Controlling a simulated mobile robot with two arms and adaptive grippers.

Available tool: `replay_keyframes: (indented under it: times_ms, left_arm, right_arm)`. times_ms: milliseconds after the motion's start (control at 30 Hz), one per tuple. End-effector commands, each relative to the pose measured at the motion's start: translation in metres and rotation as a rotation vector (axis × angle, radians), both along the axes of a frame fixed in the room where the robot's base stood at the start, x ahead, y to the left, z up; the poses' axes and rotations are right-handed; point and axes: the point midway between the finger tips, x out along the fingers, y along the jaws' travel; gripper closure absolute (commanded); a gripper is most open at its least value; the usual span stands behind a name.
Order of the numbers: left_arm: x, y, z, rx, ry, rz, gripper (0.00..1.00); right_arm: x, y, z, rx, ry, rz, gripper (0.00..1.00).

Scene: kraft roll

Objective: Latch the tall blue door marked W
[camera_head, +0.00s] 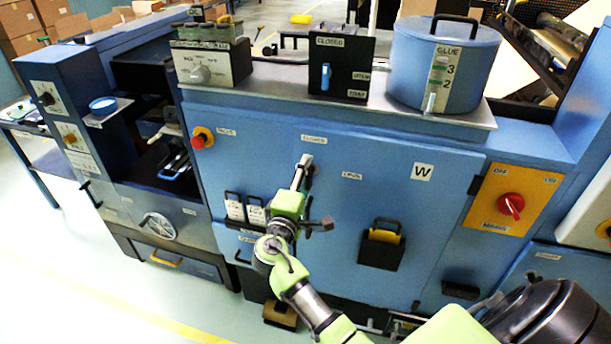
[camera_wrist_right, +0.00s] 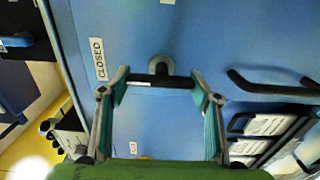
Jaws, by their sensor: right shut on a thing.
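The tall blue door (camera_head: 390,200) carries a white W label (camera_head: 422,172) at its upper right. It stands flush with the machine front, as far as I can see. My right gripper (camera_head: 300,190) is at the door's left-middle part. In the right wrist view, my right gripper (camera_wrist_right: 162,90) is shut on a dark latch handle (camera_wrist_right: 160,80), with a finger at each end. A grey round mount (camera_wrist_right: 161,64) shows behind the handle. A CLOSED label (camera_wrist_right: 98,58) lies to the left there. My left gripper is not in view.
A black holder with a yellow piece (camera_head: 382,240) sticks out of the door right of my gripper. Labelled holders (camera_head: 245,208) sit close on its left. A red rotary switch (camera_head: 511,206) is at the right. A glue pot (camera_head: 443,65) stands on top.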

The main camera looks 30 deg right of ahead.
Motion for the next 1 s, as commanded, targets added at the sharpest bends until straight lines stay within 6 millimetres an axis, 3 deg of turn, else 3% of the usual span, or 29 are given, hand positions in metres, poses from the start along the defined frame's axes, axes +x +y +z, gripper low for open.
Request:
replay_keyframes:
  times_ms: [433,467,533,867,1000]
  left_arm:
    - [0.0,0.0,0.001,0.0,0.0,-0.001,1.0]
    - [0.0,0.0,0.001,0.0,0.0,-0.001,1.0]
    - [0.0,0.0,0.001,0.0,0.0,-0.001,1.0]
    - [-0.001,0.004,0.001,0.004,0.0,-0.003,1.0]
    - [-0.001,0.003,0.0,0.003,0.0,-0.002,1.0]
  right_arm:
    - [0.001,-0.002,0.004,-0.015,0.005,-0.002,0.64]
    - [0.001,-0.002,0.004,-0.015,0.005,-0.002,0.4]
    - [0.001,-0.002,0.003,-0.014,0.006,-0.001,0.25]
    - [0.0,0.0,0.001,-0.01,0.007,0.0,0.25]
    - [-0.007,0.009,0.0,-0.009,0.008,0.001,0.25]
